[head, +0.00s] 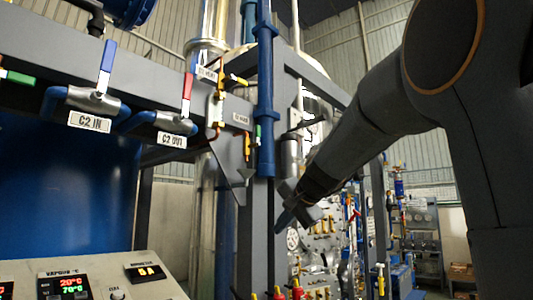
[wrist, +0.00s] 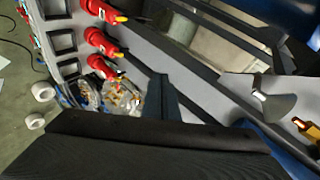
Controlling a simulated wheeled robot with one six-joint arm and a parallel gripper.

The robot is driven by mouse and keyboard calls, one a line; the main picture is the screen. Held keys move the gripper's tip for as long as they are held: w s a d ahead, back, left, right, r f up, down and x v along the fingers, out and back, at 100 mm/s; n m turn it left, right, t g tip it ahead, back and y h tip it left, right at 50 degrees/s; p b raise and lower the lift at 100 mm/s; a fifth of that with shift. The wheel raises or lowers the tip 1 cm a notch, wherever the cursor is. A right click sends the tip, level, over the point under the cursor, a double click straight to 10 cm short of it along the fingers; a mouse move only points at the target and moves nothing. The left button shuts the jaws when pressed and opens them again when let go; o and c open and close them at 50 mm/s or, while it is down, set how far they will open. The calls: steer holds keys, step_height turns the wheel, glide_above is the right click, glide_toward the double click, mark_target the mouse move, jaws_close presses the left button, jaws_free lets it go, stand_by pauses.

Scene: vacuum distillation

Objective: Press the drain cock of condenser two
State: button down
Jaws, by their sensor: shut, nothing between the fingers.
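My gripper (head: 286,221) is shut and empty in the head view, pointing down and left beside the grey upright post. In the wrist view its dark blue fingers (wrist: 161,95) show closed together above the black gripper body. I cannot tell which is the drain cock of condenser two. In the wrist view a brass fitting (wrist: 305,128) shows at the right edge, apart from the fingers.
The C2 IN valve with blue handle (head: 106,58) and the C2 OUT valve with red handle (head: 187,88) are on the grey beam at left. A control panel (head: 115,265) stands below. Red knobs with yellow tips (wrist: 97,38) line a grey plate. A blue pipe (head: 265,90) runs vertically.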

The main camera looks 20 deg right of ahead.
mark_target(258, 135)
steer(key=s+d+r+m+t+b, duration=0.1)
steer(key=r+t, duration=0.1)
steer(key=r, duration=0.8)
steer(key=s+d+r+m+t+y+b, duration=0.1)
steer(key=r+t, duration=0.1)
steer(key=r, duration=0.8)
steer(key=s+r+m+t+b, duration=0.1)
steer(key=r+t+b, duration=0.1)
steer(key=r, duration=0.8)
steer(key=shift+d+m+y, duration=0.3)
steer(key=shift+d+y, duration=0.1)
steer(key=w+a+p, duration=0.5)
steer(key=w+p, duration=0.1)
steer(key=w, duration=0.1)
steer(key=shift+w+a, duration=0.15)
steer(key=shift+w, duration=0.25)
